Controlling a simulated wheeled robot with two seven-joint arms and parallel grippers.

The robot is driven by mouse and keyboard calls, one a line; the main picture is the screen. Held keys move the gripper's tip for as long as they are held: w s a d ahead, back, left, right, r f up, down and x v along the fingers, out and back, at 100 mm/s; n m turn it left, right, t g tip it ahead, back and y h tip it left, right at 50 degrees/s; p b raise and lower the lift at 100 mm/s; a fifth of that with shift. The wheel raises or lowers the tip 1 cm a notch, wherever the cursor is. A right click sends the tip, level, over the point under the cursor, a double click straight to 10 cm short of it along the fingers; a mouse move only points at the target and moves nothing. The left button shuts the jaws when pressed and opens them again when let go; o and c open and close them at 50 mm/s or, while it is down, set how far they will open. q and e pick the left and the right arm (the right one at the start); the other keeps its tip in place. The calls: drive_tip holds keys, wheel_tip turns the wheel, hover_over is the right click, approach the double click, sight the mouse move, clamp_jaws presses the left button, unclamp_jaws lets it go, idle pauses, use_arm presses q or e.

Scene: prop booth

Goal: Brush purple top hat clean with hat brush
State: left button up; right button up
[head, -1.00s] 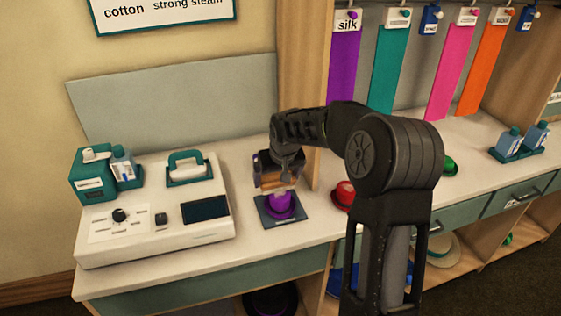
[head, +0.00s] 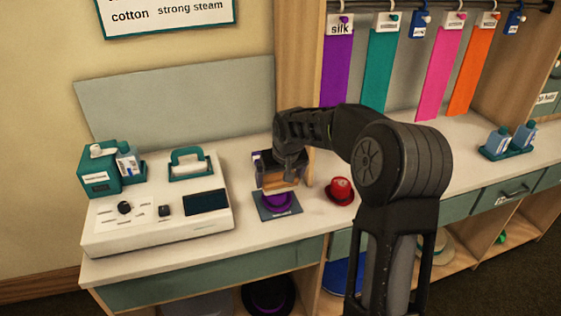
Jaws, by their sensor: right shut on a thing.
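A small purple top hat (head: 275,203) stands on a dark square mat (head: 277,214) on the counter. My right gripper (head: 281,177) is over the hat from behind and above, shut on a wooden hat brush (head: 282,186) with pale bristles. The brush is right at the hat's crown and hides part of it; I cannot tell whether the bristles touch. The gripper's fingertips are partly hidden by the brush and wrist. My left gripper is out of view.
A white steam station (head: 160,222) with a teal-handled iron (head: 190,162) and a teal box (head: 98,170) is to the left. A red hat (head: 340,190) stands close right of the mat. Hanging ribbons (head: 383,70) and blue bottles (head: 510,141) are farther right.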

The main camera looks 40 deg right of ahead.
drive_tip(key=shift+r, duration=0.5)
drive_tip(key=shift+r+p, duration=1.7)
drive_tip(key=shift+r, duration=0.5)
drive_tip(key=shift+a, duration=0.1)
